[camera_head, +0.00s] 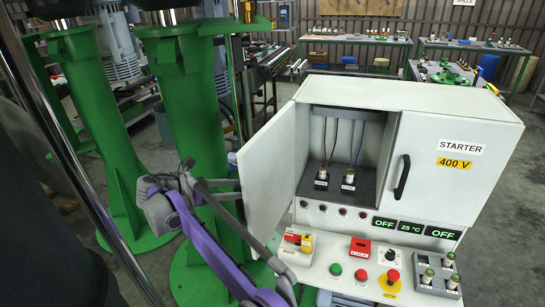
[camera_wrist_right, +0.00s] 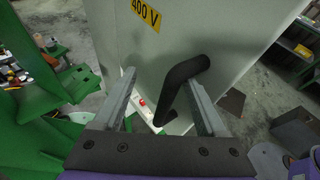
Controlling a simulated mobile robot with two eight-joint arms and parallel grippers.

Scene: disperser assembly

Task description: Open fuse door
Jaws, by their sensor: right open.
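The left door (camera_head: 272,165) of the white starter cabinet (camera_head: 470,101) stands swung out to the left in the head view. Two fuses (camera_head: 321,177) show in the open compartment. The right wrist view shows the door's outer face (camera_wrist_right: 210,35) with a yellow 400 V label and a black handle (camera_wrist_right: 180,90). My right gripper (camera_wrist_right: 163,85) is open, its fingers on either side of the handle; contact is unclear. My left gripper is not in view.
The right cabinet door (camera_head: 445,185) is closed, with its own black handle. A control panel (camera_head: 325,262) with buttons and a fuse rack (camera_head: 436,278) lies below. Green columns (camera_head: 195,110) stand left of the open door. Workbenches (camera_head: 480,47) are behind.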

